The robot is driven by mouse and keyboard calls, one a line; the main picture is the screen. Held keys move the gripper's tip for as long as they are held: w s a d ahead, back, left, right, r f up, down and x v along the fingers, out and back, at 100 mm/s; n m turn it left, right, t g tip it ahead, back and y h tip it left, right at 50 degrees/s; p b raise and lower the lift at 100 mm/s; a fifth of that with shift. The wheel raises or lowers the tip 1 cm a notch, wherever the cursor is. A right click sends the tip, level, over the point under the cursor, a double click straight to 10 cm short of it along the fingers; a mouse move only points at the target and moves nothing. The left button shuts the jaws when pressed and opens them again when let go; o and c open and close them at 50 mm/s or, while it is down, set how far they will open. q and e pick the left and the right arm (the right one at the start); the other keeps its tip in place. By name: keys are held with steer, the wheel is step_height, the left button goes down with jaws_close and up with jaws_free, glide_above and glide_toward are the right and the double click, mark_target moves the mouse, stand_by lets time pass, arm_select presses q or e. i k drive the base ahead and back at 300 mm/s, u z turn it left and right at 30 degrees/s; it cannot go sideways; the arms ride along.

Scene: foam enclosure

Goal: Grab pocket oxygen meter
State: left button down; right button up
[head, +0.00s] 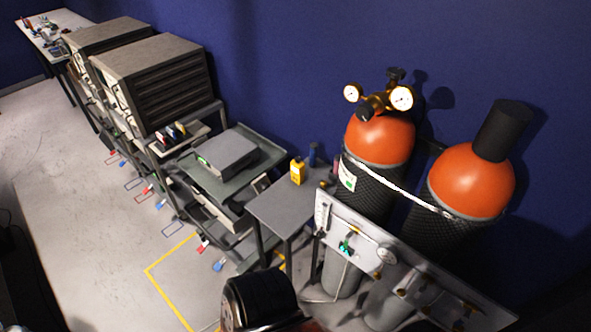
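A small yellow handheld device with a dark top, which looks like the pocket oxygen meter (297,171), stands on the small grey table (272,206) right of centre. It stands near the table's back edge. Its face is too small to read. Neither of my grippers shows in the head view. A rounded black part at the bottom edge may be one of my arm links, but no fingers can be seen.
Two orange-topped gas cylinders (380,138) and a grey valve panel (410,268) stand to the right. A grey box (226,150) sits on a cart to the left. Open floor (95,235) lies at the left.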

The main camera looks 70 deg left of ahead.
mark_target(297, 170)
steer(key=z, duration=0.05)
steer(key=i, duration=0.2)
steer(key=u, duration=2.5)
